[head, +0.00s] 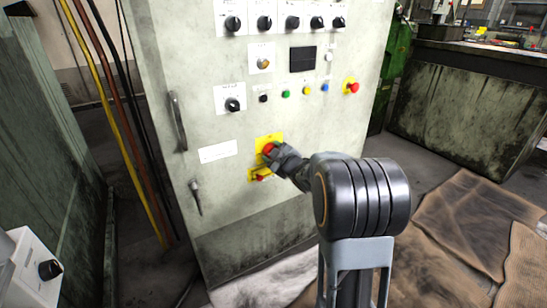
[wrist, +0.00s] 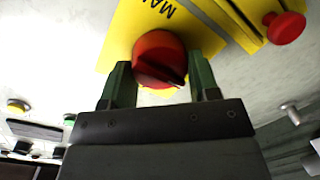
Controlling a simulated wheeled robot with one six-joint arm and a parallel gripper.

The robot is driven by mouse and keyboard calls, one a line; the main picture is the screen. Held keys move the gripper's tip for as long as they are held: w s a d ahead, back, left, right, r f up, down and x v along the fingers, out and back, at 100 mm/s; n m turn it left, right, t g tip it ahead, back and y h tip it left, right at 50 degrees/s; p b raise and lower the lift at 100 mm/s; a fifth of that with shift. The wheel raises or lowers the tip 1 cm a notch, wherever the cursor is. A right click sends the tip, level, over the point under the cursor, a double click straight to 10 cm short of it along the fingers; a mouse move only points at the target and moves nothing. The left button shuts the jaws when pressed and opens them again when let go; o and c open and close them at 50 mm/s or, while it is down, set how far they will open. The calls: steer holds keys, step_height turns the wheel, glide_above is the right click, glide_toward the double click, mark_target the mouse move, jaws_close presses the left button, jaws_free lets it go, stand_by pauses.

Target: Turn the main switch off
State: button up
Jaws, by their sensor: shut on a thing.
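The main switch is a red rotary knob (wrist: 158,58) on a yellow plate marked "MA…" in the wrist view; the rest of the word is hidden or out of frame. In the head view the red knob (head: 269,148) shows at the upper left of my gripper (head: 272,155), on its yellow plate (head: 264,139). My gripper (wrist: 160,82) has its two green fingers on either side of the knob and is shut on it. The fingers cover the knob's sides, and I cannot read its exact position.
A red button (wrist: 286,28) on yellow sits close to the knob. The pale cabinet (head: 215,180) carries a door handle (head: 178,120), several black knobs, coloured buttons and a red emergency button (head: 352,88). Yellow and dark cables (head: 125,125) run down at the left. Brown cardboard (head: 465,215) covers the floor.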

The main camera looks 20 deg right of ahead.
stand_by(0.4)
steer(key=o, duration=0.9)
steer(key=shift+s+d+r+p, duration=0.25)
steer(key=shift+s+p, duration=0.4)
steer(key=shift+s, duration=1.65)
steer(key=shift+s+d+r+p, duration=0.25)
steer(key=shift+s+p, duration=0.35)
steer(key=shift+s, duration=1.65)
steer(key=shift+s+d+r+p, duration=0.25)
steer(key=shift+s+p, duration=0.4)
steer(key=shift+s, duration=1.65)
